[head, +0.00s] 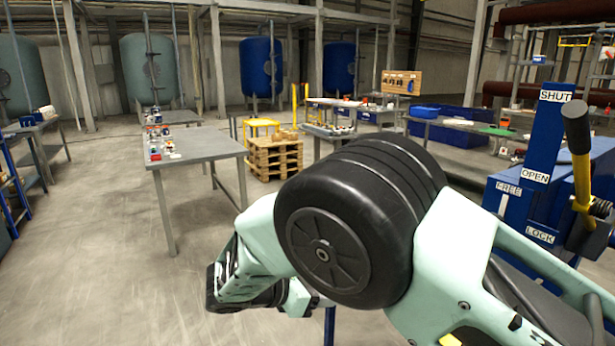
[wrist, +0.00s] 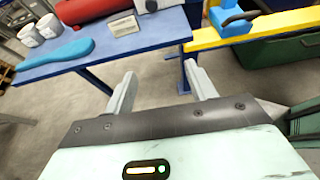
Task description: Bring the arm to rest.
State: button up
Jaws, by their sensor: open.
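My gripper (wrist: 162,88) is open in the wrist view. Its two pale fingers stand well apart with nothing between them. Bare concrete floor shows behind them, in front of a blue table (wrist: 138,47). In the head view my arm is folded across the lower middle and right. Its far part reaches down to the left, over the floor. I cannot make out the fingers in the head view.
A blue machine (head: 546,150) marked SHUT, OPEN, FREE and LOCK, with a yellow black-knobbed lever (head: 580,165), stands close at the right. A grey table (head: 200,150) and pallets (head: 274,157) stand farther back. The left floor is open. A yellow beam (wrist: 262,25) borders the blue table.

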jog(key=s+d+r+m+g+y, duration=0.2)
jog(key=s+d+r+m+y, duration=0.1)
jog(key=s, duration=0.7)
jog(key=s+d+r+m+g+y, duration=0.2)
jog(key=s+d+r+m+y, duration=0.1)
jog(key=s+m, duration=0.5)
jog(key=s+d+r+m+g+y, duration=0.2)
jog(key=s+d+m+y, duration=0.3)
jog(key=s, duration=0.6)
jog(key=shift+s+d+r+y, duration=0.15)
jog(key=shift+s+r+y, duration=0.25)
jog(key=shift+r+y, duration=0.3)
